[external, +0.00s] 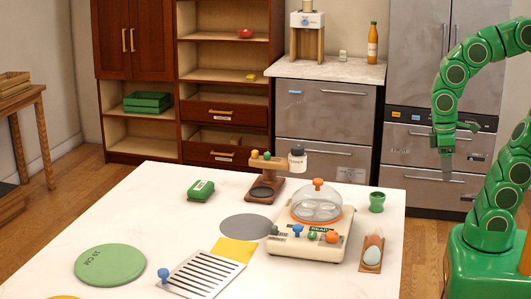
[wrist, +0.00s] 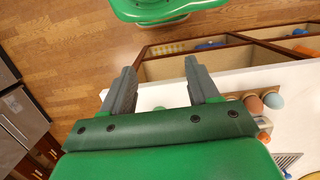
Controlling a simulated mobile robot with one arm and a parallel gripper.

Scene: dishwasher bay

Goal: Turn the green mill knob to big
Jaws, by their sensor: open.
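A cream machine (external: 290,243) with a clear dome and an orange rim stands on the white table. Its front has a small green knob (external: 312,236) between a blue knob (external: 297,230) and an orange knob (external: 332,237). It seems to be the mill; the knob's setting marks are too small to read. My gripper (external: 450,155) is raised at the right, beyond the table's edge, well away from the knob. The wrist view shows its two grey fingers (wrist: 162,88) apart with nothing between them. The green knob is not clear in that view.
A slotted white tray (external: 203,274) lies to the left. Steel cabinets (external: 325,125) line the back.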

